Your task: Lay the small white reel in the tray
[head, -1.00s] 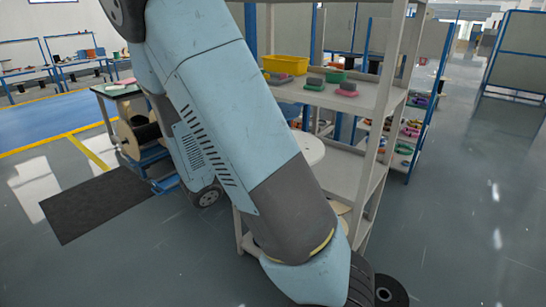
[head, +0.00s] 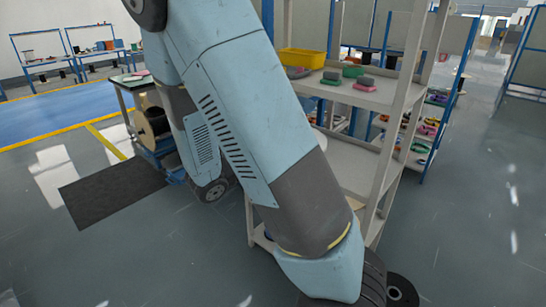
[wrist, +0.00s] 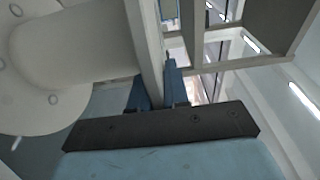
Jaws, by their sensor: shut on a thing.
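In the wrist view a white reel (wrist: 80,45) fills the upper left, with a round flange at the left, a thick core, and the other flange seen edge-on. My gripper (wrist: 155,88) is shut on that near flange, with one blue finger on each side of it. The reel is held off to the left of the gripper's dark bar. In the head view my arm hides the gripper. A pale round edge (head: 319,140) shows just behind the arm; I cannot tell whether it is this reel. I cannot make out a tray in either view.
A grey shelf rack (head: 405,110) stands close behind my arm, with a yellow bin (head: 302,60) and small coloured items on it. A cart with a wooden spool (head: 152,125) is at the left. A black round object (head: 400,290) is low right. Floor at left and right is open.

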